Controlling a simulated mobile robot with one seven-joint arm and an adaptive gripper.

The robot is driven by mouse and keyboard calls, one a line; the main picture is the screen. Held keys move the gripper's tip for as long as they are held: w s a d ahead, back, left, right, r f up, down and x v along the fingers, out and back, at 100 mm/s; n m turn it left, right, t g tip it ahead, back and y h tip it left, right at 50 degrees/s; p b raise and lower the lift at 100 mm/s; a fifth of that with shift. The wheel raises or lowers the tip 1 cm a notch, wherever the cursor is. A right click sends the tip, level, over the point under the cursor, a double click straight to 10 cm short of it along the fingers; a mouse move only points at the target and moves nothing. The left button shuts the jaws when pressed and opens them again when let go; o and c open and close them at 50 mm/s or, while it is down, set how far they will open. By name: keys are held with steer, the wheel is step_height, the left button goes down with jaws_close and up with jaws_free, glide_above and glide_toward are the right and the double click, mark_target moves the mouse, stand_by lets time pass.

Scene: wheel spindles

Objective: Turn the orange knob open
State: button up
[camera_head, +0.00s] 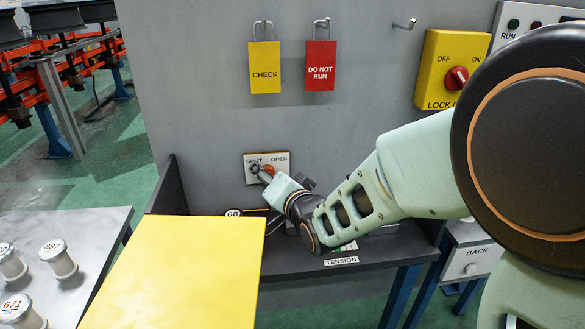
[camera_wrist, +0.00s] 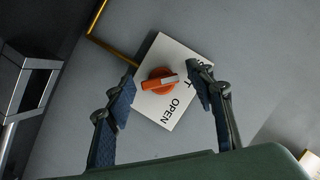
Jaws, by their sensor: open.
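The orange knob (camera_head: 268,169) sits on a white plate (camera_head: 281,158) on the grey panel, under the words SHUT on the left and OPEN on the right. Contact cannot be told.
A yellow board (camera_head: 180,265) lies in front, left of my arm. Yellow CHECK (camera_head: 265,68) and red DO NOT RUN (camera_head: 320,66) tags hang above. A yellow lockout box (camera_head: 447,68) is at upper right. Several spools stand on a table (camera_head: 85,235) at left.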

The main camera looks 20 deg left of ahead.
steer(key=c, duration=1.2)
steer(key=shift+o, duration=0.2)
steer(key=shift+f+m+b, duration=0.15)
steer(key=shift+m+b, duration=0.15)
steer(key=shift+b, duration=0.15)
steer(key=shift+f+m+t+y+b, duration=0.1)
steer(key=shift+m+t+y+b, duration=0.65)
steer(key=shift+m+b, duration=1.35)
steer(key=shift+f+m+t+y+b, duration=0.1)
steer(key=shift+m+t+y+b, duration=0.7)
steer(key=shift+m, duration=2.5)
steer(key=shift+m+t+y+b, duration=0.7)
steer(key=shift+m+b, duration=0.9)
steer(key=shift+m, duration=1.1)
steer(key=shift+r+m, duration=0.1)
steer(key=shift+m, duration=0.2)
